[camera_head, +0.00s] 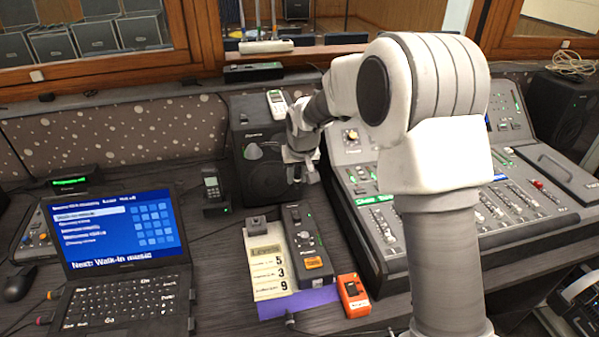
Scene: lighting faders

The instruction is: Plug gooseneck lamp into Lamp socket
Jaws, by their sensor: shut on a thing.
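My gripper (301,174) hangs in front of the right side of the black speaker, between the speaker and the mixing console. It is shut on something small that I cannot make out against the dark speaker. I cannot pick out the gooseneck lamp for certain. No socket marked Lamp can be read. My arm covers the middle of the mixing console (381,223) and may hide the socket.
A black speaker (262,183) stands behind my gripper. A laptop (122,235) is at the left.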

